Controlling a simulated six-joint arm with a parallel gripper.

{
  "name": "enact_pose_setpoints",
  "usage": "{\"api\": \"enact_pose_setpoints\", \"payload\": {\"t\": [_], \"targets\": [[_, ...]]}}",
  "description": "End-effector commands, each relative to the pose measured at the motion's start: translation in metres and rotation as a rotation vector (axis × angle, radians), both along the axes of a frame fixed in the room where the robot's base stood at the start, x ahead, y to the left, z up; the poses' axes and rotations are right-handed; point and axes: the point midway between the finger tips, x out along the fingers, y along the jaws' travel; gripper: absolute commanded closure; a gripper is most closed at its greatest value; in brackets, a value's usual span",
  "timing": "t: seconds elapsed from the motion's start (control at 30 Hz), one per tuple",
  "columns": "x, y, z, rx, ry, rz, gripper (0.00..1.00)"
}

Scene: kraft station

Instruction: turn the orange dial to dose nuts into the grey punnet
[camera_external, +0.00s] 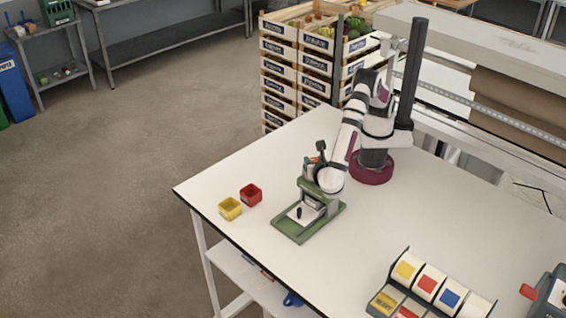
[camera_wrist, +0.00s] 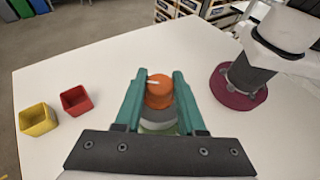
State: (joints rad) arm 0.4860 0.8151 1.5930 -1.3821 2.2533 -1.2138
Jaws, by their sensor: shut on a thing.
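The orange dial (camera_wrist: 158,95) sits between the two teal fingers of my gripper (camera_wrist: 161,76) in the wrist view, with a white mark on its top. My gripper is shut on the dial, one finger on each side. A grey round part shows beneath the dial. In the outside view my gripper (camera_external: 311,167) is at the top of a small stand with a green base (camera_external: 291,228), and my wrist hides much of the stand. I cannot make out a grey punnet for certain; a pale plate with a dark upright piece shows on the green base.
A yellow punnet (camera_external: 230,209) and a red punnet (camera_external: 251,194) stand left of the stand, near the table edge. A rack with coloured labels (camera_external: 430,285) is at the front right. The white table (camera_external: 380,215) is clear between the rack and the stand.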

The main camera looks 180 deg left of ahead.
Motion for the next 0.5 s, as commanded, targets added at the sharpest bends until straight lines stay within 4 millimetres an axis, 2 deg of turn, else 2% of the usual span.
{"api": "enact_pose_setpoints", "payload": {"t": [0.5], "targets": [[-0.0002, -0.0005, -0.0001, 0.0, -0.001, -0.442, 1.0]]}}
